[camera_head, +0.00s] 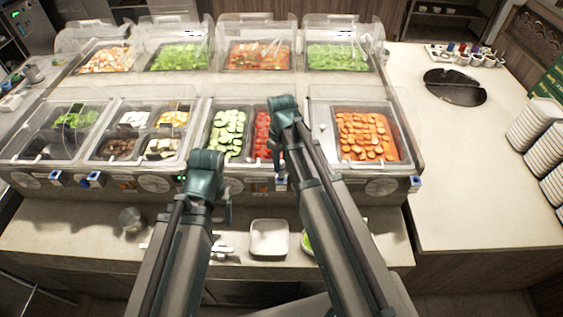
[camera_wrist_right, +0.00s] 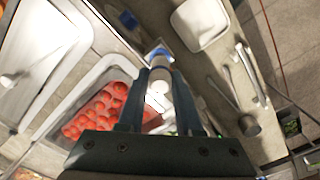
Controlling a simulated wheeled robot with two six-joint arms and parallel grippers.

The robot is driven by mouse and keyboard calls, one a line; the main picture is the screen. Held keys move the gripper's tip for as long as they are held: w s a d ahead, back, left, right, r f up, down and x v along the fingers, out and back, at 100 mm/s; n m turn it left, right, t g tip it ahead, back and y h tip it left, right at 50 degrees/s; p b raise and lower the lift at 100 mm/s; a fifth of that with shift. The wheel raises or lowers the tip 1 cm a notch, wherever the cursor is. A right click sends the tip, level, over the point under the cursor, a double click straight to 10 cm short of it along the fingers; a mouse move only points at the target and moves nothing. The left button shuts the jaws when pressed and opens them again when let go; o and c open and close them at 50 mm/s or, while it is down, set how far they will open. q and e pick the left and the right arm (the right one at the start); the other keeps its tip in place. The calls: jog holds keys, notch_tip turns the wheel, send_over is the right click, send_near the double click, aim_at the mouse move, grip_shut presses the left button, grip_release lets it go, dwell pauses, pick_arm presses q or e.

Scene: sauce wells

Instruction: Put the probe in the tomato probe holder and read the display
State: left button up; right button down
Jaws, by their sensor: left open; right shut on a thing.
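The tomato well (camera_head: 263,130) holds red pieces and sits right of the cucumber well; it also shows in the right wrist view (camera_wrist_right: 97,112). A blue holder (camera_head: 281,182) is on the counter front below it. My right gripper (camera_wrist_right: 159,118) is shut on the white probe (camera_wrist_right: 158,78). In the right wrist view the probe's far end overlaps a blue and white holder (camera_wrist_right: 158,52); I cannot tell whether it is seated. My left gripper (camera_head: 228,208) is open, low before the counter front, mostly hidden by its arm. A small green-lit display (camera_head: 181,179) is beside it; its reading is illegible.
Other blue holders (camera_head: 91,179) and round dials line the counter front. A white square dish (camera_head: 268,238) and a metal cup (camera_head: 130,218) stand on the lower shelf. The right counter (camera_head: 450,160) has free room.

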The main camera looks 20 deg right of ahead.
jog(key=shift+f+b, duration=0.65)
jog(key=shift+f, duration=0.15)
jog(key=shift+r, duration=0.15)
dwell(2.7)
jog(key=shift+r+p, duration=3.7)
jog(key=shift+p, duration=0.1)
jog(key=shift+f, duration=0.1)
